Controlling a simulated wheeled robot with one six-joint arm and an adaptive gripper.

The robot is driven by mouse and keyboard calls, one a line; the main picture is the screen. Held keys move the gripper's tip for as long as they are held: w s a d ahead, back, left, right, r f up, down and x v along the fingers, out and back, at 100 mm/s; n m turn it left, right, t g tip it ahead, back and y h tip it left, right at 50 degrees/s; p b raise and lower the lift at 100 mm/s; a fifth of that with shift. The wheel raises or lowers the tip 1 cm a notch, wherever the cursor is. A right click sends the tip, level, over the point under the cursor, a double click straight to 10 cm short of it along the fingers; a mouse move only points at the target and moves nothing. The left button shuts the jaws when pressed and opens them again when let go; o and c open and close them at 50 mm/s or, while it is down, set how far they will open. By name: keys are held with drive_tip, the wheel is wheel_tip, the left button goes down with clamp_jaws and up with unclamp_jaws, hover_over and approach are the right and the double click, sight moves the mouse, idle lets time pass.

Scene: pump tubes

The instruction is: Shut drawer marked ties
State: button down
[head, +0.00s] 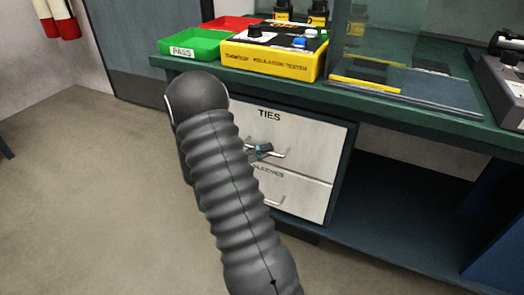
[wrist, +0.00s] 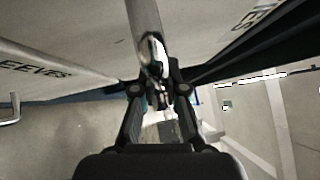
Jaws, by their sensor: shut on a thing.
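The drawer marked TIES (head: 305,128) is the upper white drawer under the bench. Its lettered front also fills the upper middle of the wrist view (wrist: 205,30). Its front looks about in line with the drawer below; I cannot tell whether a small gap is left behind it. Its metal handle (head: 278,154) runs down from the top in the wrist view (wrist: 146,22). My gripper (head: 259,151) is at the left part of this handle. In the wrist view its fingers (wrist: 160,90) are closed on the bar. My arm hides the drawer's left side.
The drawer marked SLEEVES (head: 305,200) is directly below, with its own handle (head: 272,199). The bench top (head: 425,108) carries a yellow tester (head: 270,62) and a green PASS tray (head: 195,45). Bare floor (head: 90,190) lies to the left.

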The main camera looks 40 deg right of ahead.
drive_tip(key=c, duration=1.2)
unclamp_jaws()
drive_tip(key=shift+w+d, duration=0.1)
drive_tip(key=shift+d, duration=0.2)
drive_tip(key=shift+a, duration=0.2)
drive_tip(key=v, duration=1.2)
drive_tip(key=shift+d, duration=0.15)
